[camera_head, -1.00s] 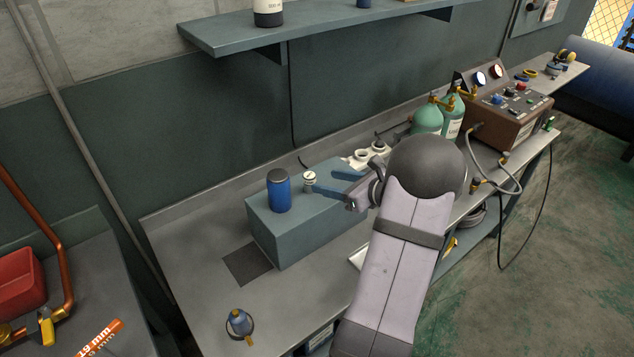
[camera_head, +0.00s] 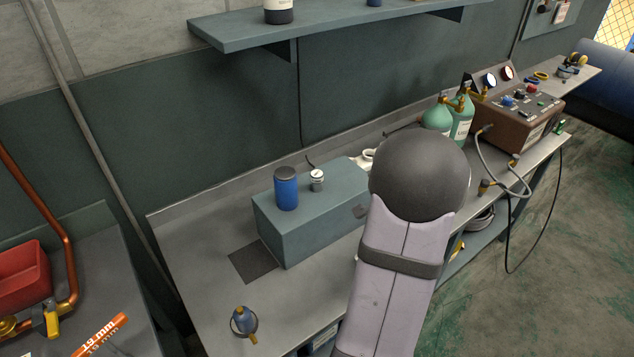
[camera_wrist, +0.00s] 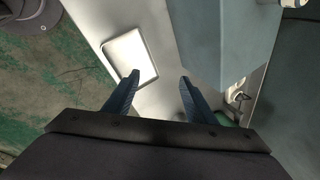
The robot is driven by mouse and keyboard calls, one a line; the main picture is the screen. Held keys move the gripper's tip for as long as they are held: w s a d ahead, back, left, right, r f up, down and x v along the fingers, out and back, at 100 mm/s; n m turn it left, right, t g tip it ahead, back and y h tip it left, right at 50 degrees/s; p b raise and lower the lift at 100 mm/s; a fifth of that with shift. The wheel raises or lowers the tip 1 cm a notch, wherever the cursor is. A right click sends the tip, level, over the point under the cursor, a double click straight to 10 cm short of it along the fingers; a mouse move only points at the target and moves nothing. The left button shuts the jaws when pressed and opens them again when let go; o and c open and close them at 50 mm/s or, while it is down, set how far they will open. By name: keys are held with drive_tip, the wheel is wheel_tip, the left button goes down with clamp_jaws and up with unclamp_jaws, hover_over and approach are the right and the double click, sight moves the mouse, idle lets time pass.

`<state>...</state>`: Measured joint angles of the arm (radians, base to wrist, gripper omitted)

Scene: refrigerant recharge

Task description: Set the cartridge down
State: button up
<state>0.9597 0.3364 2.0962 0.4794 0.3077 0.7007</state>
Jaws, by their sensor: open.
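A small silver cylinder with a white top (camera_head: 317,180) stands upright on top of the teal box (camera_head: 290,228). A blue canister with a dark cap (camera_head: 286,190) stands upright just left of it. I cannot tell for certain which one is the cartridge. Both are clear of my gripper. My gripper is hidden behind my own arm in the head view. In the wrist view my gripper (camera_wrist: 160,78) is open, with nothing between its fingers. The teal box (camera_wrist: 222,35) lies beyond and right of the fingers there.
A white tray (camera_wrist: 133,56) lies by the left finger. A dark mat (camera_head: 253,262) lies left of the box. Green cylinders (camera_head: 460,118) and a brown control unit (camera_head: 520,112) stand at right.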

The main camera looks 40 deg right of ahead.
drive_tip(key=w+d+r+n+t+h, duration=0.2)
drive_tip(key=w+r+n+t+h, duration=0.3)
drive_tip(key=r+n, duration=0.5)
drive_tip(key=w+a+r+n+t+y+b, duration=0.1)
drive_tip(key=w+a+r+n+t+y, duration=0.25)
drive_tip(key=w+a+n, duration=0.55)
drive_tip(key=n, duration=0.2)
approach(319, 179)
drive_tip(key=shift+w+d+y, duration=0.25)
drive_tip(key=shift+w+d, duration=0.05)
drive_tip(key=shift+w, duration=0.3)
drive_tip(key=shift+w+d+y, duration=0.2)
drive_tip(key=shift+w+d, duration=0.15)
drive_tip(key=shift+w, duration=0.25)
drive_tip(key=shift+f, duration=0.35)
drive_tip(key=shift+x, duration=1.1)
drive_tip(key=shift+p+x, duration=1.1)
drive_tip(key=shift+x, duration=1.5)
drive_tip(key=shift+s+f, duration=0.1)
